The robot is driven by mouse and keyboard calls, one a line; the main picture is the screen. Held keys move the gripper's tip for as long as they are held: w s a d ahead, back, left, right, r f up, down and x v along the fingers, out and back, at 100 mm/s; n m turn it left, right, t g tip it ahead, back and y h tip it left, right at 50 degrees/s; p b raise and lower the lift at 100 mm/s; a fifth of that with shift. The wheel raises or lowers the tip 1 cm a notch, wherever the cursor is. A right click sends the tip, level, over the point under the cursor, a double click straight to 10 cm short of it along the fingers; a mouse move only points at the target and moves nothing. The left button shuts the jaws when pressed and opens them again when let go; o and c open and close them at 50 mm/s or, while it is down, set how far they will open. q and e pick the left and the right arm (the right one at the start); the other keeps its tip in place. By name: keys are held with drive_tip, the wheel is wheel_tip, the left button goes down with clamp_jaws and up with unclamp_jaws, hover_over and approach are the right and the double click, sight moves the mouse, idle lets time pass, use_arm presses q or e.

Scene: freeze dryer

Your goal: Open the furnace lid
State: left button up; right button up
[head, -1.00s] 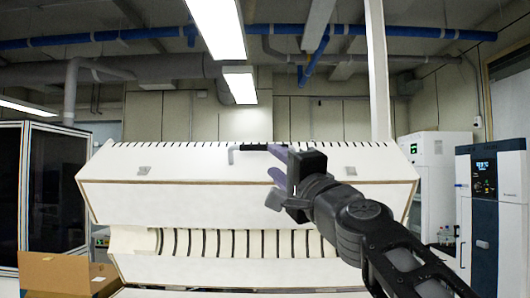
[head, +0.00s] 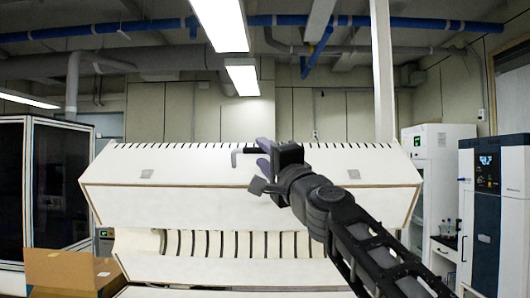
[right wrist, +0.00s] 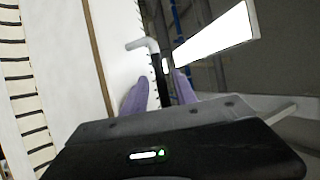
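The furnace lid (head: 180,172) is the white upper half of the slatted furnace in the middle of the head view, and it is down over the lower half. Its handle, a black bar with a pale grey bent end (head: 236,152), runs along the lid's upper edge. The handle also shows in the right wrist view (right wrist: 143,45). My right gripper (head: 263,155) is at the handle's bar, its purple fingers open. In the right wrist view one finger stands on each side of the black bar; contact is not clear. The gripper hides the handle's right part. My left gripper is out of view.
The white lower furnace body (head: 190,270) shows ribs in the gap under the lid. An open cardboard box (head: 60,272) stands at the lower left, beside a dark glazed cabinet (head: 60,190). A blue-grey machine (head: 487,215) stands at the right. Above the lid is free room.

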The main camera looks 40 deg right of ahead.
clamp_jaws()
drive_tip(key=shift+f, duration=0.1)
idle(1.2)
